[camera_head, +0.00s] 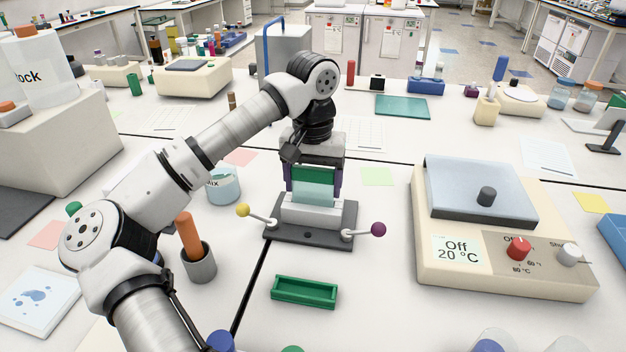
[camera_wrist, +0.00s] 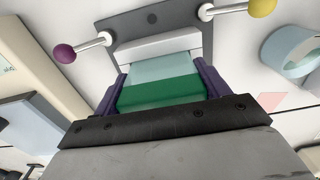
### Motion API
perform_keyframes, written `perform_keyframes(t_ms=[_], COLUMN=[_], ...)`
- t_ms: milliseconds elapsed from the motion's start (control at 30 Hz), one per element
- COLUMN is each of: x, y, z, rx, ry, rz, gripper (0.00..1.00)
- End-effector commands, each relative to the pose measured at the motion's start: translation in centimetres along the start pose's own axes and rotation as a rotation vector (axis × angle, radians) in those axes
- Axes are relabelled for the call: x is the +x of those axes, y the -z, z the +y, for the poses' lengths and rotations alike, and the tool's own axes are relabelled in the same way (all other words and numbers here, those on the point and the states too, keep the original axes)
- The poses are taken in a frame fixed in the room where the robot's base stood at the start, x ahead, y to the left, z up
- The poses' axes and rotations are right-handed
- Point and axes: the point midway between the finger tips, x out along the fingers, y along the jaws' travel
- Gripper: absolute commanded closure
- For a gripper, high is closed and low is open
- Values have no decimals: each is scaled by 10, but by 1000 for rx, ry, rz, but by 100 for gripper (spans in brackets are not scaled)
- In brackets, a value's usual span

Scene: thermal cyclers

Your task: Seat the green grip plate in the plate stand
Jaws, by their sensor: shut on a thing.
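The green grip plate has a green upper band (camera_head: 313,174) and a clear pale lower part (camera_head: 313,193). It hangs upright between the purple fingers of my gripper (camera_head: 313,178), which is shut on the green band. The plate stand has a dark grey base (camera_head: 310,238) and a white block (camera_head: 312,213), with a yellow-knobbed lever at left and a purple-knobbed lever at right. The clear part's lower edge meets the top of the white block; I cannot tell how deep it sits. In the wrist view the green band (camera_wrist: 160,93) lies between the fingers, with the white block (camera_wrist: 158,47) beyond.
A green tray (camera_head: 304,292) lies in front of the stand. A grey cup (camera_head: 199,264) with an orange-handled tool and a beaker (camera_head: 222,186) stand to the left. A cream hotplate device (camera_head: 510,255) stands to the right. The bench between stand and hotplate is clear.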

Motion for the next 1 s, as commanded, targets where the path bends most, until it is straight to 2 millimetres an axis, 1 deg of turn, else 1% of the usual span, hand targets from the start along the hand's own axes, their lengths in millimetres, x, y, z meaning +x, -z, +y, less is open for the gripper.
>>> perform_keyframes(t_ms=[767,800,967,1000], x=[20,20,19,19], y=[0,0,0,0], z=[0,0,0,0], rx=[0,0,0,0], ry=[0,0,0,0], rz=[0,0,0,0], gripper=[56,23,2,0])
